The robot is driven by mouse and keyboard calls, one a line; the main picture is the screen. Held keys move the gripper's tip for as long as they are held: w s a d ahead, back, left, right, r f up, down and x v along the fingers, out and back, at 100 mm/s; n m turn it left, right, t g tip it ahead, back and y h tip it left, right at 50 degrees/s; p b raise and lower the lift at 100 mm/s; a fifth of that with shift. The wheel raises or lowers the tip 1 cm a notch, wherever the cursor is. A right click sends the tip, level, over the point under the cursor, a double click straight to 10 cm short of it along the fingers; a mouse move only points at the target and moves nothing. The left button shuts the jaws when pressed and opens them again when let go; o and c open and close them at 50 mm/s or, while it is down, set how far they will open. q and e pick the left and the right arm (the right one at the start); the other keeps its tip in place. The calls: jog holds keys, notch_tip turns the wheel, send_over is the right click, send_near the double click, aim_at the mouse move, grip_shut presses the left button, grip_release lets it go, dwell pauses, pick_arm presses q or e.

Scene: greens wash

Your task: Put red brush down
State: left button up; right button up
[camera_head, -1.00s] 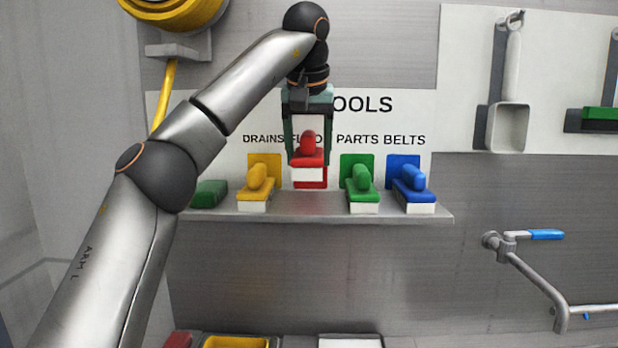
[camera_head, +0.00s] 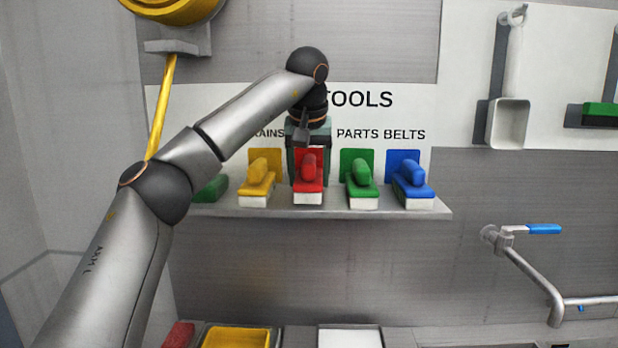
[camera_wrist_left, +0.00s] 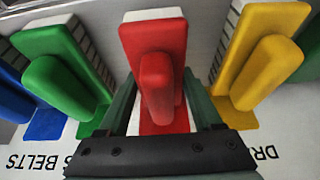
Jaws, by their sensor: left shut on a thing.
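The red brush (camera_head: 308,180) is at the shelf in the head view, between a yellow brush and a green brush, in front of the red panel. Its white bristles face down at shelf level. In the left wrist view the red brush (camera_wrist_left: 155,60) lies between the two fingers. My left gripper (camera_head: 309,172) is shut on the red brush from above. The exact contact of the bristles with the shelf (camera_head: 300,211) is hard to tell. My right gripper is not in view.
The yellow brush (camera_head: 258,180) stands close on the left, the green brush (camera_head: 359,178) and blue brush (camera_head: 411,180) on the right. Another green item (camera_head: 211,189) lies at the shelf's left end. A pipe with a blue handle (camera_head: 543,229) is at right.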

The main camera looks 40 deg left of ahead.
pick_arm(q)
jog(key=shift+w+f, duration=0.15)
jog(key=shift+f, duration=0.15)
jog(key=shift+f, duration=0.1)
jog(key=o, duration=1.5)
jog(key=v, duration=1.2)
jog(key=shift+s+a, duration=0.3)
